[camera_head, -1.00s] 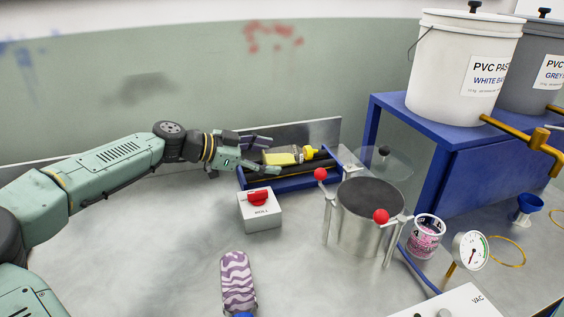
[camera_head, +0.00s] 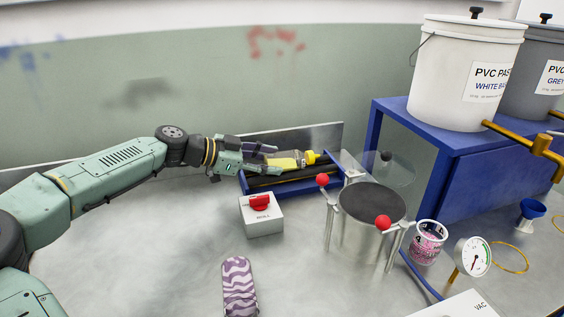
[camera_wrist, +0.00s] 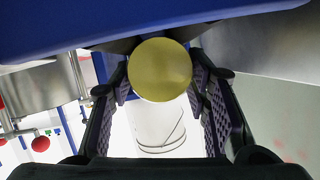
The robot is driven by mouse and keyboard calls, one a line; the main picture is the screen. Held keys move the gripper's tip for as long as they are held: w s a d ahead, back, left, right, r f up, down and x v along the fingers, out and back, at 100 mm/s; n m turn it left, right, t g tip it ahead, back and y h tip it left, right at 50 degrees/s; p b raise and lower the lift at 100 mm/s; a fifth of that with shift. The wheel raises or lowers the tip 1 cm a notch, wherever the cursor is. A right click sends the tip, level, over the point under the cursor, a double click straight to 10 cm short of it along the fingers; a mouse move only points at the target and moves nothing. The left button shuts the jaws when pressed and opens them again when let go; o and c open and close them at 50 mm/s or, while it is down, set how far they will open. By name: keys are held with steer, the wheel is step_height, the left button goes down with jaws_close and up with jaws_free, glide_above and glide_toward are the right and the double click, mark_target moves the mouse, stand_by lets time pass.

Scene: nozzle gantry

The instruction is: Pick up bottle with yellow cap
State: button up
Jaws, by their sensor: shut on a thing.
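The bottle with the yellow cap (camera_head: 285,162) lies on its side over the dark rollers of the blue roller stand (camera_head: 290,184), its cap (camera_head: 311,157) pointing right. My gripper (camera_head: 270,159) has come from the left, with its fingers shut around the bottle's rear end. In the wrist view the round yellowish end of the bottle (camera_wrist: 160,69) sits between the two dark ridged finger pads. The finger contact is partly hidden in the head view. The bottle still appears to lie low at the rollers; I cannot tell whether it touches them.
A box with a red switch (camera_head: 261,213) stands just in front of the roller stand. A metal pot (camera_head: 366,222) with red-knobbed clamps stands to the right. A purple patterned object (camera_head: 239,287) lies at the front. A blue bench (camera_head: 455,165) carries buckets.

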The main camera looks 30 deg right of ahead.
step_height(320, 180, up, 10)
steer(key=shift+b, duration=0.8)
steer(key=shift+s, duration=0.1)
